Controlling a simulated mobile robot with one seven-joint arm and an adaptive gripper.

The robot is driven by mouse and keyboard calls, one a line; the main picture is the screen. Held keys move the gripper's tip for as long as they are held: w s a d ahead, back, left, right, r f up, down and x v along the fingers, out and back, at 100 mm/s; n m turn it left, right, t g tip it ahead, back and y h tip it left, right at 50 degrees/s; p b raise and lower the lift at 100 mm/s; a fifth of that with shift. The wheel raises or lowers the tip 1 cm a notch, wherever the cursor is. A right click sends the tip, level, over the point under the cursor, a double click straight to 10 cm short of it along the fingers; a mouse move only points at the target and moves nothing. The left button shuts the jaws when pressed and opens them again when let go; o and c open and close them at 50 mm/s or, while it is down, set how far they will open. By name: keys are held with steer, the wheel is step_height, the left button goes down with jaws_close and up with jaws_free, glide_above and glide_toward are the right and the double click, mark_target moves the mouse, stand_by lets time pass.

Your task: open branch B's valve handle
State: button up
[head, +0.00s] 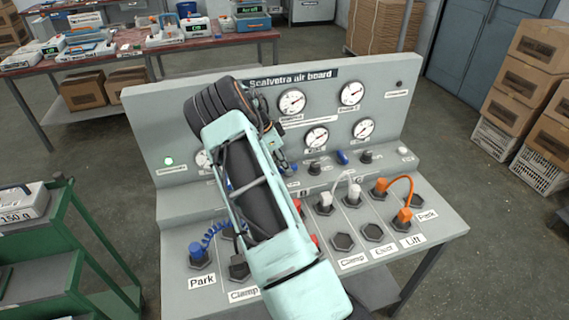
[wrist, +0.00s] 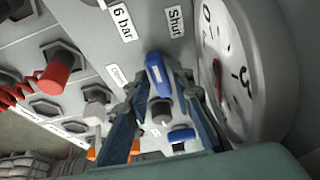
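The grey air board (head: 150,120) carries small blue valve handles below its gauges. One blue handle (wrist: 158,75) lies between the fingertips of my gripper (wrist: 160,82) in the wrist view; a dark round fitting (wrist: 162,112) shows beside it. The fingers are apart on either side of the handle; firm contact does not show. A second blue handle (wrist: 182,135) is lower in that view. In the head view, my gripper (head: 281,160) is at the board, partly hidden by my arm, and a blue handle (head: 342,157) is visible to its right. No branch B label is readable.
A gauge (wrist: 235,75) stands close to the right finger. Plugs and sockets fill the sloping front, with an orange hose (head: 402,180) at right and a blue coiled hose (head: 215,230) at left. A green cart (head: 95,265) stands at left. My arm covers the board's middle.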

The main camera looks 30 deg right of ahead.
jaws_close()
steer(key=shift+f+b, duration=0.1)
steer(key=shift+b, duration=0.2)
steer(key=n+b, duration=0.1)
steer(key=n+t+b, duration=0.1)
steer(key=n+b, duration=0.1)
steer(key=shift+s+a+f, duration=0.1)
steer(key=shift+s, duration=0.1)
steer(key=n+b, duration=0.1)
steer(key=n+t+b, duration=0.1)
steer(key=n+b, duration=0.1)
steer(key=n+t+b, duration=0.1)
steer(key=n, duration=0.1)
steer(key=shift+s+y+b, duration=0.3)
steer(key=shift+s, duration=0.05)
steer(key=n+b, duration=0.1)
steer(key=n, duration=0.1)
steer(key=n+t+b, duration=0.1)
steer(key=n, duration=0.1)
steer(key=n+t+y+b, duration=0.1)
steer(key=shift+s+d+n, duration=0.25)
steer(key=shift+d+n, duration=0.15)
steer(key=shift+d+n+t+y+b, duration=0.15)
steer(key=shift+n+y+b, duration=0.25)
steer(key=shift+n, duration=0.65)
steer(key=shift+n+t+y+b, duration=0.15)
steer(key=shift+n+y+b, duration=0.2)
steer(key=shift+n, duration=0.7)
